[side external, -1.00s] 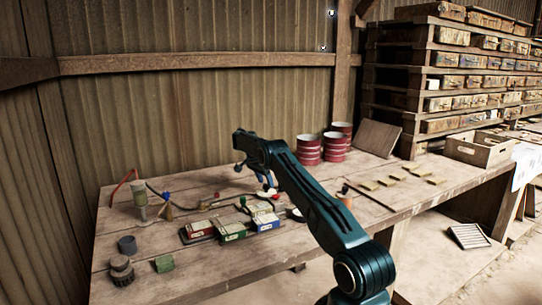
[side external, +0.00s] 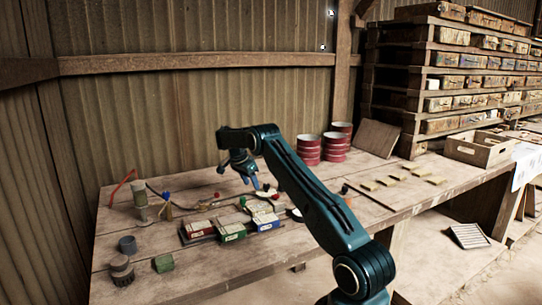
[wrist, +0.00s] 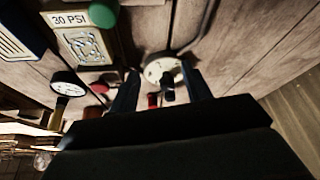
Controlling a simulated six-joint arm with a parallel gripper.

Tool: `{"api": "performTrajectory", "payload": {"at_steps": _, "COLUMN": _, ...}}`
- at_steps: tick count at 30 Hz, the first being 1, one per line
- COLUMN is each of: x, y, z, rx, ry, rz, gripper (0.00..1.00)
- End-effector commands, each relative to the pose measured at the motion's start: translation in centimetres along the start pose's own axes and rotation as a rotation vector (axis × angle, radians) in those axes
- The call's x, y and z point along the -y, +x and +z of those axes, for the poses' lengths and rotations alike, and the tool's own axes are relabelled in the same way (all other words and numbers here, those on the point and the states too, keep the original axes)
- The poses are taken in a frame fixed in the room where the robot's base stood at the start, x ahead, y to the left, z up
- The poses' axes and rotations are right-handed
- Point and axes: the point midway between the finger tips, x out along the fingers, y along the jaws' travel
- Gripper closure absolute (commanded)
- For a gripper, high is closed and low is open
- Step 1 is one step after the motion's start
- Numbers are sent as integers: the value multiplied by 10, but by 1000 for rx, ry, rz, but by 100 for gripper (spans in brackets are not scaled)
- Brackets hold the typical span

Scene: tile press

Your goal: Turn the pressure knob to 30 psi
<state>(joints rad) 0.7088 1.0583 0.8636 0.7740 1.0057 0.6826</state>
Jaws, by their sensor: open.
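In the wrist view a round pale dial plate (wrist: 160,68) with a dark knob (wrist: 168,88) on it shows between the fingers of my gripper (wrist: 160,70). The fingers are open, one on each side, and I see no grip on the knob. The knob's setting cannot be read. A card marked "30 PSI" (wrist: 70,19) lies at the upper left of the wrist view. A white-faced gauge (wrist: 68,86) is below it, its reading too small to tell. In the side view my gripper (side external: 256,184) points down over the bench behind the cards.
The bench (side external: 240,278) holds a row of red, green (side external: 232,232) and blue-edged blocks near the gripper. Red tins (side external: 308,150) stand to the right at the back.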

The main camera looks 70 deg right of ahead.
Motion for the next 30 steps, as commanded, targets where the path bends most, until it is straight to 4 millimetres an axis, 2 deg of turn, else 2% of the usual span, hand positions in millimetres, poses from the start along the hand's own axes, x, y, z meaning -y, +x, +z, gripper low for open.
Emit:
{"api": "performTrajectory", "payload": {"at_steps": 1, "x": 1, "y": -5, "z": 9, "rx": 0, "ry": -4, "rz": -2, "gripper": 52}}
{"api": "performTrajectory", "payload": {"at_steps": 6, "x": 0, "y": -13, "z": 31, "rx": 0, "ry": -4, "rz": -1, "gripper": 52}}
{"api": "performTrajectory", "payload": {"at_steps": 12, "x": 0, "y": -19, "z": 45, "rx": 0, "ry": -2, "rz": -1, "gripper": 52}}
{"api": "performTrajectory", "payload": {"at_steps": 24, "x": 0, "y": -20, "z": 47, "rx": 0, "ry": -1, "rz": -1, "gripper": 52}}
{"api": "performTrajectory", "payload": {"at_steps": 30, "x": -1, "y": -21, "z": 40, "rx": 4, "ry": -33, "rz": -10, "gripper": 52}}
